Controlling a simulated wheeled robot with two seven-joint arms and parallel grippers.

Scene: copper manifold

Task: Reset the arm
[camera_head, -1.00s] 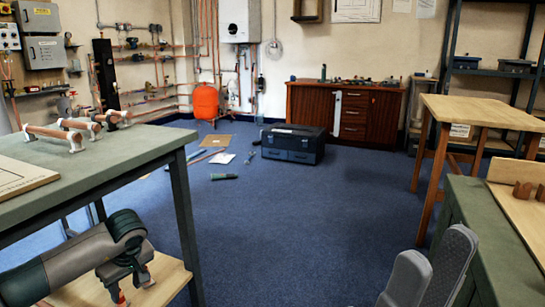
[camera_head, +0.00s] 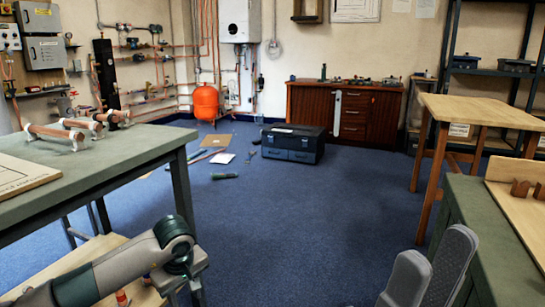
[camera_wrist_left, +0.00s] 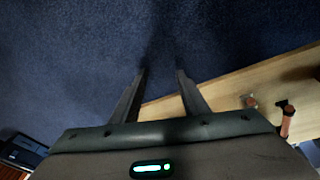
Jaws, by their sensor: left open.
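My left arm (camera_head: 130,265) comes in low at the left of the head view, beside the green-topped table. Its gripper is mostly out of sight there. In the left wrist view the left gripper (camera_wrist_left: 162,72) has its two dark fingers apart, with nothing between them, over blue carpet and near a pale wooden board. Grey rounded parts of my right gripper (camera_head: 430,262) show at the bottom right of the head view, beside the right bench. I cannot tell whether it is open or shut.
The green-topped table (camera_head: 100,168) on the left bears copper pipe pieces (camera_head: 55,136). A low wooden board (camera_wrist_left: 225,88) holds small fittings. A dark toolbox (camera_head: 292,143) stands on the carpet. A wooden table (camera_head: 480,108) and green bench (camera_head: 475,225) stand right. The middle floor is clear.

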